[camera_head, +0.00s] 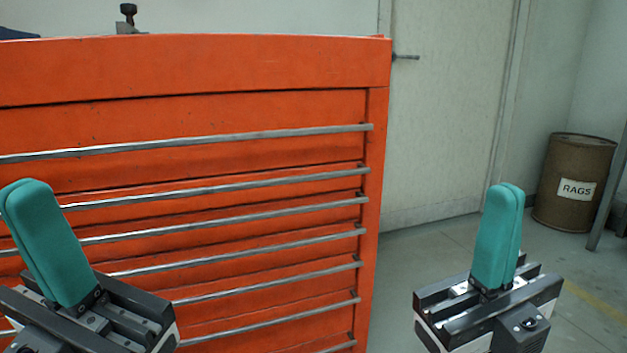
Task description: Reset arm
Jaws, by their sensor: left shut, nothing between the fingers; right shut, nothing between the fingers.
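My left gripper (28,192) is at the lower left, in front of the drawer fronts of an orange tool cabinet (230,65). Its teal fingers are together and hold nothing. My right gripper (509,191) is at the lower right, to the right of the cabinet and over the open floor. Its teal fingers point up, pressed together and empty. A small dark knob-like fitting (127,14) shows on the cabinet's top edge; what it belongs to is hidden. No gate valve can be made out for certain.
The cabinet has several long metal drawer handles (250,174) facing me. A pale door (445,120) with a lever handle (405,57) is behind it. A brown barrel labelled RAGS (573,215) stands at the far right, beside a grey post (608,195). Floor (430,247) between is clear.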

